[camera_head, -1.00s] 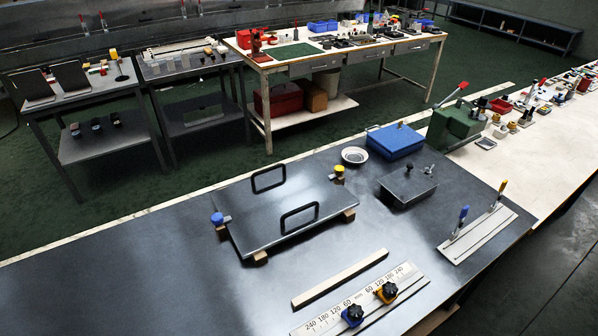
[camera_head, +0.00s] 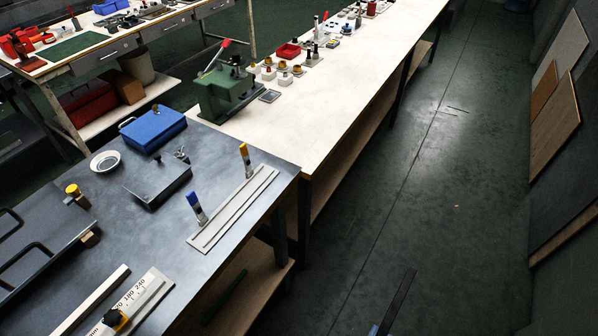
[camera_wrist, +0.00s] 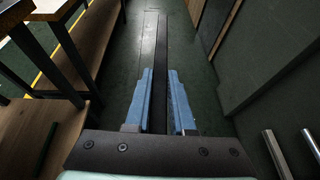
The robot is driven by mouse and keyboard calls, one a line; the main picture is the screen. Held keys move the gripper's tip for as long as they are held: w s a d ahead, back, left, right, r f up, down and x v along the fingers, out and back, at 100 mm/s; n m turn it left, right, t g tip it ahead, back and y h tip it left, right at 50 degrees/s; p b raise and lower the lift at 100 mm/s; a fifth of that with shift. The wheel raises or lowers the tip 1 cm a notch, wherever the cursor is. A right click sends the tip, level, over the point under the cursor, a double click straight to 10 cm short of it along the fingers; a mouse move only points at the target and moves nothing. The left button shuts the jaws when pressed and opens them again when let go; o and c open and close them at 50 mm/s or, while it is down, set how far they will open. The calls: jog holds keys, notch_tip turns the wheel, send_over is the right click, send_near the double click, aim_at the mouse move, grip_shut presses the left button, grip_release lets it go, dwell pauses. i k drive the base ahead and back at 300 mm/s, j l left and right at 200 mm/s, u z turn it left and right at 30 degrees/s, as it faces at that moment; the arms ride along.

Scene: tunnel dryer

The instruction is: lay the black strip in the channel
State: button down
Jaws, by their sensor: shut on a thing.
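The black strip (camera_wrist: 161,45) is between the blue fingers of my gripper (camera_wrist: 160,76) and points straight ahead, over the floor aisle. In the head view the strip (camera_head: 399,301) shows at the bottom right, well apart from the bench, with a bit of blue finger (camera_head: 373,330) at its lower end. My gripper is shut on it. The light plate with a long channel (camera_head: 236,211) lies at the front right corner of the dark bench top. A blue-handled clamp (camera_head: 197,208) and a yellow-handled clamp (camera_head: 245,160) stand upright along it. The channel looks empty.
The dark bench (camera_head: 225,265) has a lower wooden shelf (camera_head: 240,300). On it stand a dark block with knobs (camera_head: 157,182), a blue box (camera_head: 152,130) and a ruler fixture (camera_head: 135,300). Panels (camera_head: 560,120) lean at the right wall. The aisle floor (camera_head: 400,170) is clear.

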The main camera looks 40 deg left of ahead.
aim_at(237, 203)
jog(key=i+z, duration=0.2)
jog(key=i, duration=0.55)
jog(key=l+u, duration=0.2)
jog(key=u, duration=0.3)
jog(key=l+u, duration=0.25)
jog(key=u, duration=0.25)
jog(key=l+u, duration=0.25)
jog(key=u, duration=0.25)
jog(key=l+u, duration=0.2)
jog(key=u, duration=0.3)
jog(key=k+l+u, duration=0.1)
jog(key=u, duration=0.4)
jog(key=l, duration=0.1)
